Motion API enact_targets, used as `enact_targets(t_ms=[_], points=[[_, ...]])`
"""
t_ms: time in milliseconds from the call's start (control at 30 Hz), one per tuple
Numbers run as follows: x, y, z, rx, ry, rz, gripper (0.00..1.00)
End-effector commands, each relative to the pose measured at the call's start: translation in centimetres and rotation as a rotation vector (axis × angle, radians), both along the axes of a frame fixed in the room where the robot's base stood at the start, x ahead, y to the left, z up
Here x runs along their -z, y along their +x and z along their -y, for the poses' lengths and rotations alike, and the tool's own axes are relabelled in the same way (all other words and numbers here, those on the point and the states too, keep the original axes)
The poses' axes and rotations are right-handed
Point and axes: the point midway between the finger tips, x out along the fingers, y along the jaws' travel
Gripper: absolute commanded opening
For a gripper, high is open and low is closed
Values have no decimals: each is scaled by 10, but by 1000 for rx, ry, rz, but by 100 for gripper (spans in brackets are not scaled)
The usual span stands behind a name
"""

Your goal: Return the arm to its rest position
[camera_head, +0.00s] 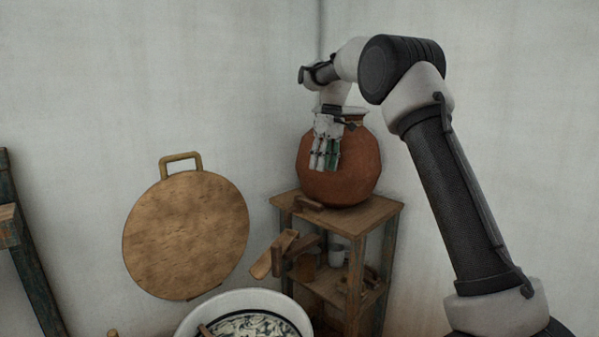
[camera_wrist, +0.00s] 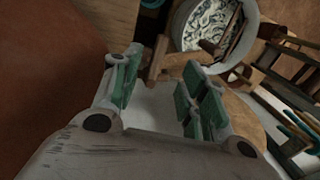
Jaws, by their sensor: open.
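My gripper (camera_head: 325,160) hangs fingers-down in front of the clay pot (camera_head: 350,172) in the head view; I cannot tell how near it is to the pot. In the wrist view my gripper (camera_wrist: 158,95) has its two green-padded fingers spread apart with nothing between them. My arm rises from the lower right, bends at the top and reaches left over the pot.
The pot stands on a wooden shelf (camera_head: 383,208) in the corner, with small items below. A white basin (camera_head: 190,325) is at the bottom, also in the wrist view (camera_wrist: 182,28). A round wooden board (camera_head: 186,235) leans at the wall. The upper left is clear.

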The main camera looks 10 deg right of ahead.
Motion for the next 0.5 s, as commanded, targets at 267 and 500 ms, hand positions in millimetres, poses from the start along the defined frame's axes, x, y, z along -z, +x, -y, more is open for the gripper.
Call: enact_targets(t_ms=[267,500], points=[[-64,-100,40,168,-36,107,43],[-79,-225,77,346,-62,222,43]])
